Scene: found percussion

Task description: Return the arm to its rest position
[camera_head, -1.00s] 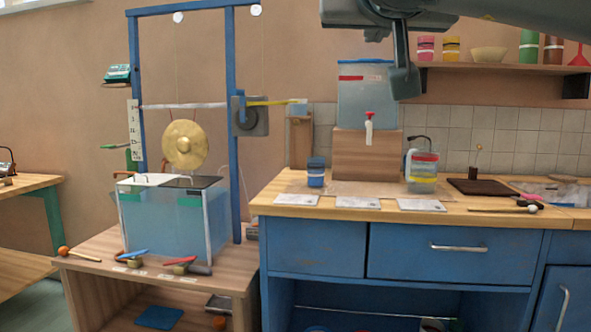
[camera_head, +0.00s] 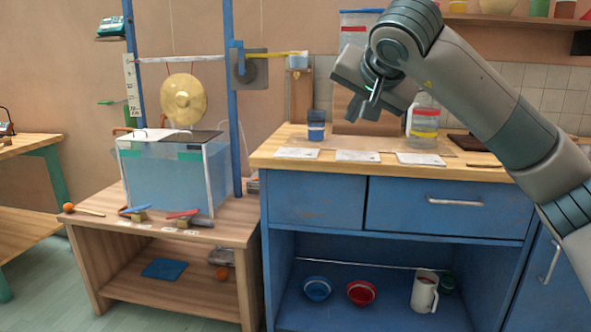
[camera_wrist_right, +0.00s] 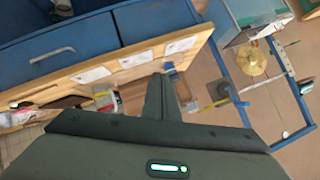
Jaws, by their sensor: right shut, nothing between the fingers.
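In the right wrist view my shut fingers (camera_wrist_right: 160,98) point toward the counter's back, with the counter and gong frame seen rotated. My left gripper is not in view.
The blue counter (camera_head: 400,201) carries a dark blue cup (camera_head: 316,126), white cards (camera_head: 358,156) and a clear jug (camera_head: 424,122). At left stands a water box (camera_head: 165,176) under a brass gong (camera_head: 184,98). Bowls (camera_head: 361,293) and a white mug (camera_head: 424,292) sit on the lower shelf.

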